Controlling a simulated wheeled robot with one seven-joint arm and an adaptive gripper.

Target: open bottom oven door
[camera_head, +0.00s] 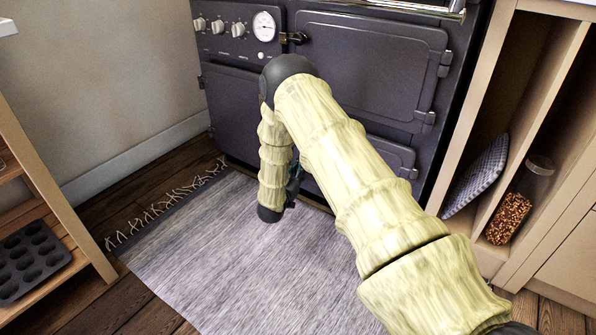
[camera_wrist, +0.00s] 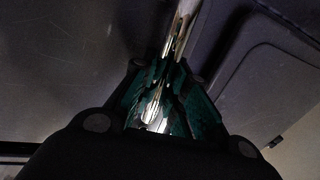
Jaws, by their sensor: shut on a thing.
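The dark oven range stands at the back in the head view. Its lower right door (camera_head: 392,152) is mostly hidden behind my arm, and its upper right door (camera_head: 372,65) is shut. My gripper (camera_head: 294,186) is low in front of the range, largely hidden by my forearm. In the wrist view, my gripper (camera_wrist: 160,103) has its teal-lined fingers closed around a shiny metal handle (camera_wrist: 181,28). Dark door panels (camera_wrist: 265,85) lie behind it. I cannot tell from these views whether the lower door is ajar.
A grey fringed rug (camera_head: 210,235) covers the floor before the range. A shelf with a muffin tin (camera_head: 32,262) stands at left. Open cubbies at right hold a checked cloth item (camera_head: 478,175) and a jar (camera_head: 515,205). The rug area is clear.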

